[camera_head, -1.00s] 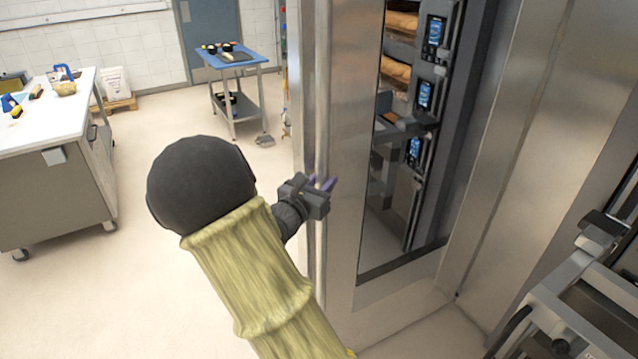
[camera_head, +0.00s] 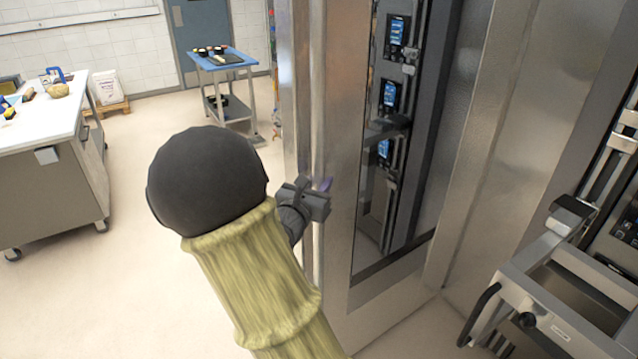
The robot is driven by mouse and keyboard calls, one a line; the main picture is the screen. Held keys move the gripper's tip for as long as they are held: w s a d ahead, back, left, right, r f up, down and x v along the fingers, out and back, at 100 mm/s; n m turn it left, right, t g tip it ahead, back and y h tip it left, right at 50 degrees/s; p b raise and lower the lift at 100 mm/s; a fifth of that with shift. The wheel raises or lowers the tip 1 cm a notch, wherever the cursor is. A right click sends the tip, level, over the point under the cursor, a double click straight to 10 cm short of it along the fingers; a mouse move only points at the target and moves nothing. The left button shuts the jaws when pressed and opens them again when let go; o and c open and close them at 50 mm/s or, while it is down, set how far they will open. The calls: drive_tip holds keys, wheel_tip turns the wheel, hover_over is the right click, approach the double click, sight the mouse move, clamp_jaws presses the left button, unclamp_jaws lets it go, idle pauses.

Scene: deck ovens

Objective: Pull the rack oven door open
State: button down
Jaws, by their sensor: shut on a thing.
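The rack oven door (camera_head: 342,150) is a tall steel panel with a long dark glass pane, seen at a steep angle in the middle of the head view. A vertical bar handle (camera_head: 316,90) runs along its left side. My gripper (camera_head: 318,194) is shut on the handle at about mid-picture height, with purple fingertips partly showing. The grip itself is partly hidden by the gripper body. The door's far edge stands near a broad steel wall (camera_head: 508,140); I cannot tell how wide any gap is.
Deck oven hardware (camera_head: 570,290) with a projecting steel frame stands close at the lower right. A white-topped workbench (camera_head: 50,125) is at the left and a blue-topped cart (camera_head: 228,60) at the back. The pale floor between them is clear.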

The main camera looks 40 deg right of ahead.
drive_tip(key=c, duration=1.2)
unclamp_jaws()
drive_tip(key=shift+s, duration=0.15)
drive_tip(key=shift+o, duration=0.2)
drive_tip(key=b+v, duration=0.4)
drive_tip(key=v, duration=1.3)
drive_tip(key=shift+a, duration=0.2)
